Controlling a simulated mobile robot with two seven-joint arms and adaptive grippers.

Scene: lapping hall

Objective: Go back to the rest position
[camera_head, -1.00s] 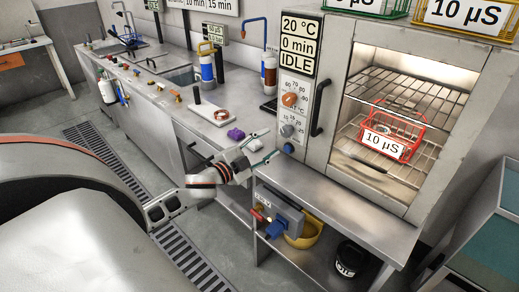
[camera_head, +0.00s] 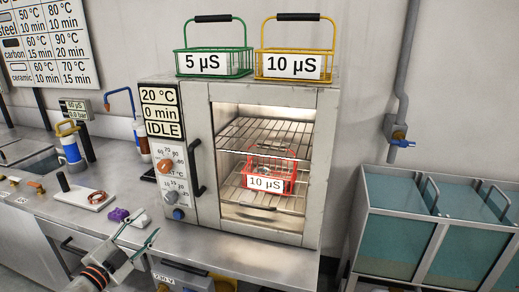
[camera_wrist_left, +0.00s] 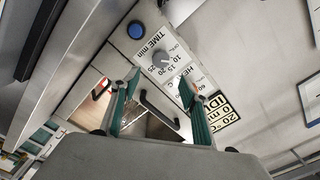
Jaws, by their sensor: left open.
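My left gripper (camera_head: 140,244) is in the lower left of the head view, in front of the bench and to the left of the oven (camera_head: 328,150). Its two green-edged fingers are apart, with nothing between them. In the left wrist view the open fingers (camera_wrist_left: 158,95) point toward the oven's front panel with its knobs and labels. The oven panel reads 20 °C, 0 min, IDLE. A red wire basket (camera_head: 268,178) labelled 10 µS sits on a rack inside the lit oven. My right gripper does not show.
A green basket (camera_head: 214,64) and a yellow basket (camera_head: 292,66) stand on the oven. Teal tanks (camera_head: 388,243) stand at the right. A purple object (camera_head: 119,214) and a white tray (camera_head: 85,197) lie on the bench. A pipe with a valve (camera_head: 397,137) runs down the wall.

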